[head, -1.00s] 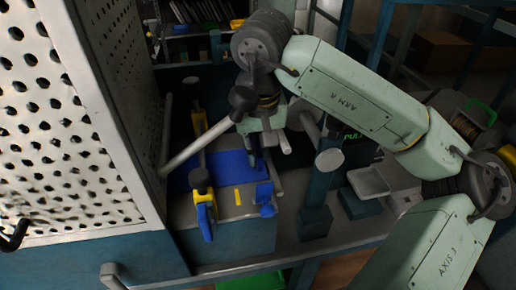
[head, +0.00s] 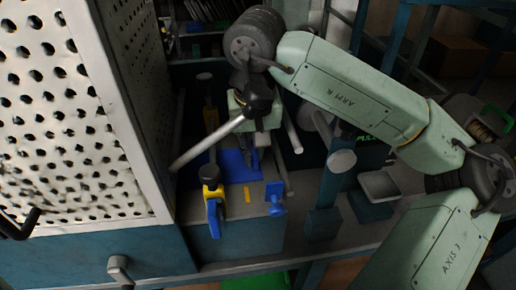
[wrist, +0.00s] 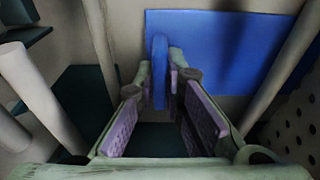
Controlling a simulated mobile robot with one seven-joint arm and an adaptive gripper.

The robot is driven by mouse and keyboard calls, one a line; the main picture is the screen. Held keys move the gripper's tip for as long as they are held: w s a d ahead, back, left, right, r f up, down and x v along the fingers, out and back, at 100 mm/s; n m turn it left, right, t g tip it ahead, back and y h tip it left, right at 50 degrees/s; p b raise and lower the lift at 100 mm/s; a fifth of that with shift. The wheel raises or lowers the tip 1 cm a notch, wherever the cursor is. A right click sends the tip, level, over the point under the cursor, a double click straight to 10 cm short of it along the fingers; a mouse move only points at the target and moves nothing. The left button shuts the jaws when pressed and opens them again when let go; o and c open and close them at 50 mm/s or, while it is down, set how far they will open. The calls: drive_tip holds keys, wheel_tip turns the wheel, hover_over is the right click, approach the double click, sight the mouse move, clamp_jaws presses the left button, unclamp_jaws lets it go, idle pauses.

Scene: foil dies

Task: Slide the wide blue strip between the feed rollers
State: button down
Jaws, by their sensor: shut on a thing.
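The wide blue strip (head: 238,171) lies flat on the grey bench top in the head view, beneath my gripper (head: 254,154). In the wrist view the broad blue sheet (wrist: 225,45) fills the upper right, beyond my fingertips. My gripper (wrist: 166,82) is shut on a narrow upright blue piece, which looks like a tab on the strip; their join is not clear. Pale round bars, possibly the feed rollers, show in the head view at left (head: 212,141) and right of my gripper. The strip's left side is partly hidden in the head view.
A yellow-and-blue clamp (head: 212,197) and a small blue knob (head: 275,197) stand at the bench's front. A perforated white cabinet (head: 75,110) closes off the left. A teal post with a round grey top (head: 341,161) stands to the right.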

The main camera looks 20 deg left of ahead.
sight(236, 163)
drive_tip(key=shift+s+a, duration=0.5)
drive_tip(key=shift+a, duration=0.25)
drive_tip(key=shift+s+a, duration=0.5)
drive_tip(key=shift+a, duration=0.3)
drive_tip(key=shift+b, duration=0.65)
idle(0.5)
idle(0.4)
drive_tip(key=c, duration=1.6)
unclamp_jaws()
